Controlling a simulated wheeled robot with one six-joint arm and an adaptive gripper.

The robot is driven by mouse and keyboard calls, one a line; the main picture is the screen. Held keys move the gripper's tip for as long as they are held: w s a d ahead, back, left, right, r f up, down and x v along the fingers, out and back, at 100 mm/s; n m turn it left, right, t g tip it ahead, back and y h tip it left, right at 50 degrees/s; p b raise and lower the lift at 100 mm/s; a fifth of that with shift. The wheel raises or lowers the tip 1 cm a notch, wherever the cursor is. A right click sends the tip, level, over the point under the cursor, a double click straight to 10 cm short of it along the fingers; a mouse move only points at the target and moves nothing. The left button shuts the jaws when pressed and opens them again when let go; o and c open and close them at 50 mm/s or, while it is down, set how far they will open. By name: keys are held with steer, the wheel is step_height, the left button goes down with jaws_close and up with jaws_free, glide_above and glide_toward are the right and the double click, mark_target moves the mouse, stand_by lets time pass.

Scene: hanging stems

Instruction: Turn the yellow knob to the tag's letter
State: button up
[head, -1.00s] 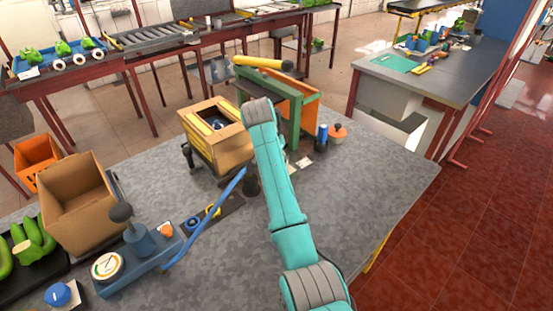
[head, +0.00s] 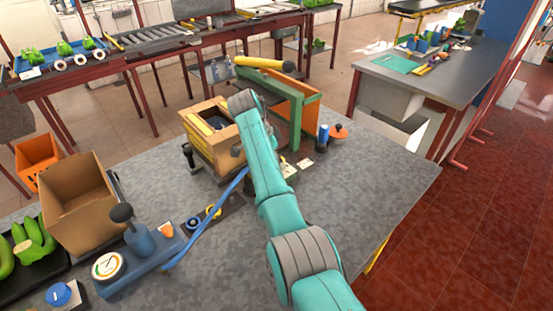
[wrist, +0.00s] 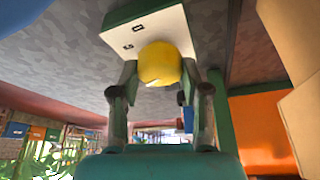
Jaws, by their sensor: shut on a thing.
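The yellow knob (wrist: 160,65) is round and sits on a white plate (wrist: 152,27) in the wrist view. The plate has small dark square marks beside the knob; I cannot read a letter in them. My gripper (wrist: 159,78) has one finger on each side of the knob and is shut on it. A pale mark shows on the knob's near side. In the head view my arm hides the knob and gripper; part of a white plate (head: 289,171) shows beside the arm. A small white card (head: 306,164) lies near it, too small to read.
A green frame (head: 297,125) with an orange panel (wrist: 262,135) stands close by the knob. A blue device with a gauge (head: 107,265) stands front left. The table's right side (head: 380,180) is clear.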

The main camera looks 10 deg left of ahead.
stand_by(0.5)
steer(key=o, duration=1.1)
steer(key=v, duration=1.2)
steer(key=shift+w, duration=0.15)
